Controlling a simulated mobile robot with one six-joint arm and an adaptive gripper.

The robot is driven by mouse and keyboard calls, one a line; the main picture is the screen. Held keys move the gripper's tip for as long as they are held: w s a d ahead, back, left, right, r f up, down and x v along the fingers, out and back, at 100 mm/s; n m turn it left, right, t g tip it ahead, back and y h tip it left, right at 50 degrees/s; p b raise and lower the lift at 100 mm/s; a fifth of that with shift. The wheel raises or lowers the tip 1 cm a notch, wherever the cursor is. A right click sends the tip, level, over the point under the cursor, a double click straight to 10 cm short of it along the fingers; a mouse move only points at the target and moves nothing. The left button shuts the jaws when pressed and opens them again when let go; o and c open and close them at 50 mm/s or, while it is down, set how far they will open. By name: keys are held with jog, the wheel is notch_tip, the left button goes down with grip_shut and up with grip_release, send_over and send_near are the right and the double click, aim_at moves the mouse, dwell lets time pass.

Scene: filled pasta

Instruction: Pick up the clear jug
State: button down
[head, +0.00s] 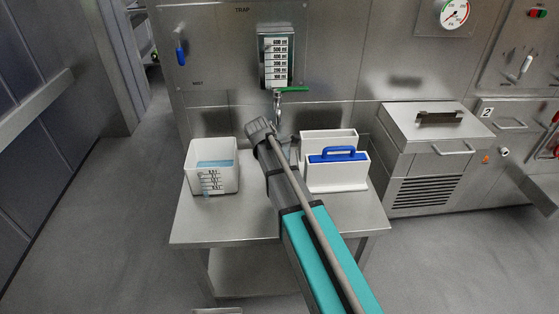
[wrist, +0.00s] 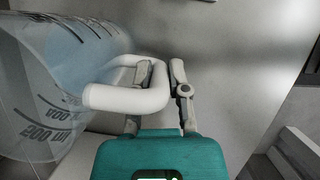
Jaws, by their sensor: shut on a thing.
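My gripper (wrist: 160,78) is shut on the outer part of this handle, with one finger on each side. The jug's far side and base are out of the picture. In the head view my arm covers the gripper, and I cannot make out the jug for certain there.
A steel table (head: 215,222) stands below my arm. On it are a white tub (head: 227,183) with blue inside and volume marks at its front, left, and a white box (head: 335,180) with a blue handle, right. A tap (head: 278,100) is behind; a steel cabinet (head: 425,150) stands right.

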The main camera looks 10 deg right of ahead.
dwell(0.5)
jog(key=shift+s+r+p, duration=0.2)
jog(key=shift+r+p, duration=0.4)
jog(key=shift+p, duration=0.05)
notch_tip(320, 180, up, 6)
jog(key=p, duration=0.6)
jog(key=shift+r, duration=0.1)
jog(key=s+a, duration=0.2)
jog(key=s, duration=1.7)
jog(key=shift+s+f, duration=0.25)
jog(key=shift+r, duration=0.15)
notch_tip(320, 180, up, 5)
jog(key=p, duration=0.4)
jog(key=shift+p, duration=0.3)
jog(key=shift+a+f, duration=0.2)
